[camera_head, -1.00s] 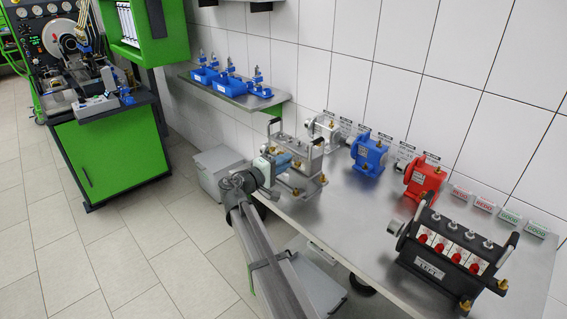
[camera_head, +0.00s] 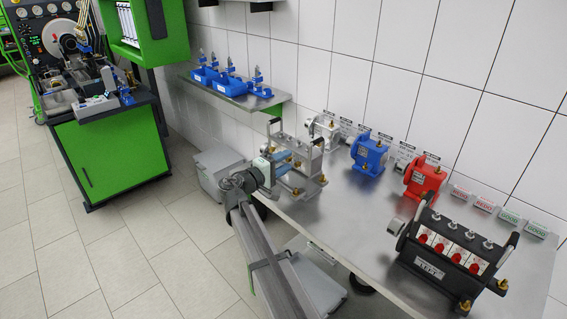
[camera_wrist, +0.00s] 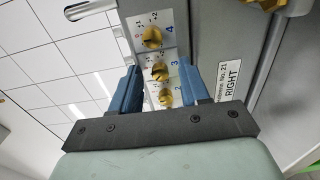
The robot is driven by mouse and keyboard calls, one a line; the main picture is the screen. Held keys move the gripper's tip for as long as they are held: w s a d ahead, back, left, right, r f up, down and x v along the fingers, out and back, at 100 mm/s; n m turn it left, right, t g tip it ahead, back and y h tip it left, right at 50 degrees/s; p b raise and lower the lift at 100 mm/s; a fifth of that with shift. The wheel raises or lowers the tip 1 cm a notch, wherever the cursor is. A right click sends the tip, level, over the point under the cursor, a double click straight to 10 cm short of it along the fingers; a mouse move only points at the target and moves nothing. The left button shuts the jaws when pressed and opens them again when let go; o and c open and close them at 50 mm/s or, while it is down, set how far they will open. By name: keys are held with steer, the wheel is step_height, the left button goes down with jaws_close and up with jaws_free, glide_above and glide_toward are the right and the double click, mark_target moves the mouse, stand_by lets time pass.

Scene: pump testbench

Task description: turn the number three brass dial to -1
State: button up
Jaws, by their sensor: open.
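The silver pump housing with the brass dials stands at the table's left end in the head view (camera_head: 312,160); it is labelled RIGHT in the wrist view. There the number three brass dial (camera_wrist: 159,72) lies in the middle of a row, on a white scale plate. The number four dial (camera_wrist: 152,38) is above it and the number two dial (camera_wrist: 165,97) below. My gripper (camera_wrist: 158,64) is open, with one blue finger on each side of the number three dial in the picture. Gaps show on both sides. I cannot read which mark the dial points to.
On the table (camera_head: 345,225) stand a white, a blue (camera_head: 369,155) and a red pump (camera_head: 424,181). A black pump labelled LEFT (camera_head: 450,255) is at the right front. Small signs line the back edge. The tiled wall is close behind.

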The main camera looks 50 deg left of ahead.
steer(key=s, duration=1.3)
steer(key=shift+s, duration=0.4)
steer(key=shift+r, duration=0.1)
